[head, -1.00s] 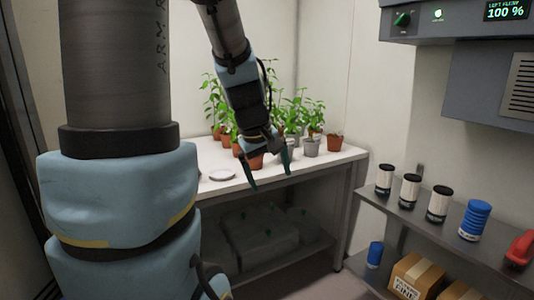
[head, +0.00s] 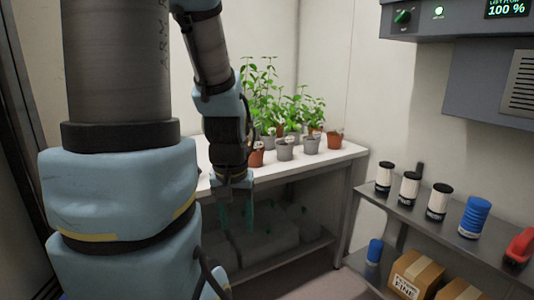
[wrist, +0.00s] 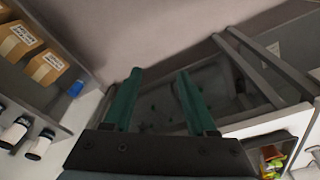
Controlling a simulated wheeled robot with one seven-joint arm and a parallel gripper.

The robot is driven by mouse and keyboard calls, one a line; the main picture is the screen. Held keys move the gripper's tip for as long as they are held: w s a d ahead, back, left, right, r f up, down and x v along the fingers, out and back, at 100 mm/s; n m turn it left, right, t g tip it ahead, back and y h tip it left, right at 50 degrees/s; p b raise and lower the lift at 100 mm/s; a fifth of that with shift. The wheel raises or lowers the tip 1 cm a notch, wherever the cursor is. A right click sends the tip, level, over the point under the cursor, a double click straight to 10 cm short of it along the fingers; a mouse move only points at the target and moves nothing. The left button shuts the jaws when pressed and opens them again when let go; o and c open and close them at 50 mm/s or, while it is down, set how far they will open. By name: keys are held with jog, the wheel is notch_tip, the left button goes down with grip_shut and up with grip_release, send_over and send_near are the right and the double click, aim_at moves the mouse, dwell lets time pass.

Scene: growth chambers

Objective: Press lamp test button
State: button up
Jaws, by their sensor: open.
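A grey control panel (head: 450,22) is on the wall at the upper right in the head view. It carries a dark green knob (head: 402,17), a small lit green round light or button (head: 438,12) and a display (head: 506,9) reading 100 %. I cannot tell which part is the lamp test button. My gripper (head: 235,215) points down in front of the plant table, well left of and below the panel. Its green fingers also show in the wrist view (wrist: 159,78), apart with nothing between them.
A white table (head: 320,158) holds several potted plants (head: 285,115), with clear bins (head: 265,235) below. At the right, a grey shelf (head: 400,207) carries black-and-white jars (head: 409,188), a blue ribbed bottle (head: 474,218) and a red object (head: 520,247). Cardboard boxes (head: 416,274) sit lower.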

grip_shut()
dwell(1.1)
